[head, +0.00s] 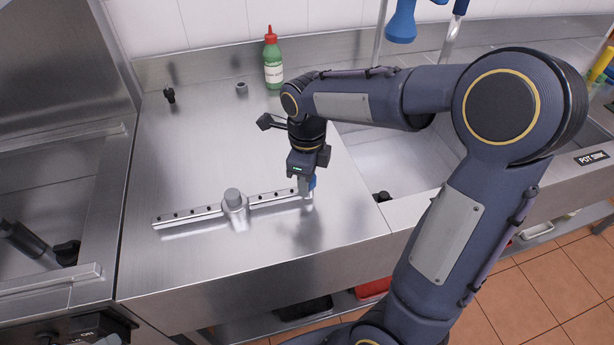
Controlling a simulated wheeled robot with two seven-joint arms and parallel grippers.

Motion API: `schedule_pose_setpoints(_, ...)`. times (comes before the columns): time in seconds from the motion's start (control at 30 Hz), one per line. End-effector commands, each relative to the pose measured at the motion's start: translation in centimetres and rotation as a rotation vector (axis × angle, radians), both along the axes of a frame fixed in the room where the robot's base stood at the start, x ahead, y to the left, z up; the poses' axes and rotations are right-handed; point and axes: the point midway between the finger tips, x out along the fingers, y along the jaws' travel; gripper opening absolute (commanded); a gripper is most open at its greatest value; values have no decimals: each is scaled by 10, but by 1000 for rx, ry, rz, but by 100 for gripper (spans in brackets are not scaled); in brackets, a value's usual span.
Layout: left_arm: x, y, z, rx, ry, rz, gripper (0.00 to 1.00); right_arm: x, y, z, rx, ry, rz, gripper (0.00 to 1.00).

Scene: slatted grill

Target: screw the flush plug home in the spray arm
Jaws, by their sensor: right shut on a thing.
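The spray arm (183,214) is a long silver bar with a row of dark holes, lying on the steel counter. A grey hub (234,203) stands up at its middle. My right gripper (307,191) points down at the right end of the bar, with blue showing at its fingers. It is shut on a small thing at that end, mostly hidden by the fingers. This may be the flush plug; I cannot tell how far it sits in the bar. My left gripper is not in view.
A green bottle with a red cap (273,62), a small grey ring-shaped part (241,88) and a small black part (169,95) stand at the back of the counter (180,150). A sink basin (390,160) lies to the right. The counter's left middle is clear.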

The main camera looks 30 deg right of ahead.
Motion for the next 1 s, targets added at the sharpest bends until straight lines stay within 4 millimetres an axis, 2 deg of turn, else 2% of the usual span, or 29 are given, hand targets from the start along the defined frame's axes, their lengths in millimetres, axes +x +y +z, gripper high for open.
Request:
schedule_pose_setpoints(0.23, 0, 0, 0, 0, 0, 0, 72, 0, 0, 0, 1, -1, -13, 11)
schedule_pose_setpoints(0.47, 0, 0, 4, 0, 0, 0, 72, 0, 0, 1, -1, -1, -253, 11)
schedule_pose_setpoints(0.77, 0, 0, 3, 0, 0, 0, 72, 0, -1, 0, 0, 0, -284, 11)
schedule_pose_setpoints(1.0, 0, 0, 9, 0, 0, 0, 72, 0, 1, 2, -1, -1, -472, 11)
